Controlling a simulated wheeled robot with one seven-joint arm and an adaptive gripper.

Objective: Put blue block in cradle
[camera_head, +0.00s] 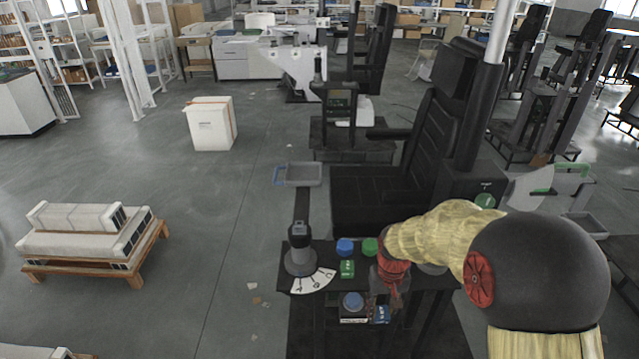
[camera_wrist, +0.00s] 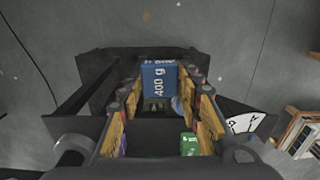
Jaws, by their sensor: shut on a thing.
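The blue block (camera_wrist: 160,78), marked "400 g", sits between the fingertips of my gripper (camera_wrist: 162,95) in the wrist view. My gripper is shut on it. In the head view my red gripper (camera_head: 391,290) points down at the front of the dark stand, and the blue block (camera_head: 381,314) shows small at its fingertips. A dark recessed part (camera_wrist: 155,104) lies just below the block in the wrist view. I cannot tell whether this is the cradle, or whether the block touches it.
A green block (camera_head: 347,268) stands on the stand's top (camera_head: 322,254), near a blue round piece (camera_head: 345,246) and a green one (camera_head: 370,247). A black post (camera_head: 299,250) with a white lettered fan (camera_head: 314,281) is at left. Another blue round piece (camera_head: 352,301) sits lower down.

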